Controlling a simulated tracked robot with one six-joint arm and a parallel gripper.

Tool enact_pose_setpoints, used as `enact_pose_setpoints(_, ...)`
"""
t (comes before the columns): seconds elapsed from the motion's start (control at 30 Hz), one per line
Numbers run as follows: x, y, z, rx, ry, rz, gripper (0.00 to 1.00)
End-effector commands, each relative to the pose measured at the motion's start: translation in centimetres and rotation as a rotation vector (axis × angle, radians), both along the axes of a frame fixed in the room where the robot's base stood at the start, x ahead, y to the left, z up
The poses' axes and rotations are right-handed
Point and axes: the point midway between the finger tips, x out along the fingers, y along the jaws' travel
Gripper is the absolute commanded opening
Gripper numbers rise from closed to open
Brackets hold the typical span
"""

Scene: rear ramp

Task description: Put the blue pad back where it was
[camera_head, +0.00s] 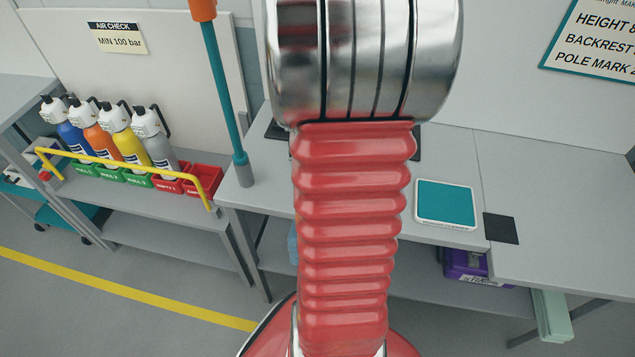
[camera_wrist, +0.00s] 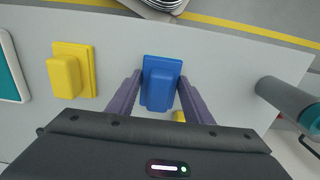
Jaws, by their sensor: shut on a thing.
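The blue pad (camera_wrist: 161,86), a block on a flat plate, is between the two fingers of my gripper (camera_wrist: 158,84) in the wrist view. The gripper is shut on it. I cannot tell whether the pad touches the grey bench top or is held just above it. In the head view my own arm hides the blue pad and the gripper. A yellow pad (camera_wrist: 70,72) of similar shape lies on the bench to the left of the blue one. A small yellow piece (camera_wrist: 178,116) shows just past the pad, partly hidden by my gripper.
A teal pole (camera_head: 225,90) stands on the bench (camera_head: 460,150) left of my arm; its grey foot (camera_wrist: 285,98) is at right in the wrist view. A white-framed teal panel (camera_head: 446,203) lies to the right. Several bottles (camera_head: 110,135) stand in a rack at left.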

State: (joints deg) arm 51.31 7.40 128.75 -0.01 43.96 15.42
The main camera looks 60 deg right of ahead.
Motion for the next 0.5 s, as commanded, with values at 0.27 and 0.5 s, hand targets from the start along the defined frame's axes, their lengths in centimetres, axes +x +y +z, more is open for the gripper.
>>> enact_pose_setpoints(0.27,-0.02,-0.04,-0.15,-0.001,0.0,-0.001,0.48)
enact_pose_setpoints(0.5,-0.02,-0.05,-0.13,-0.001,0.0,-0.001,0.65)
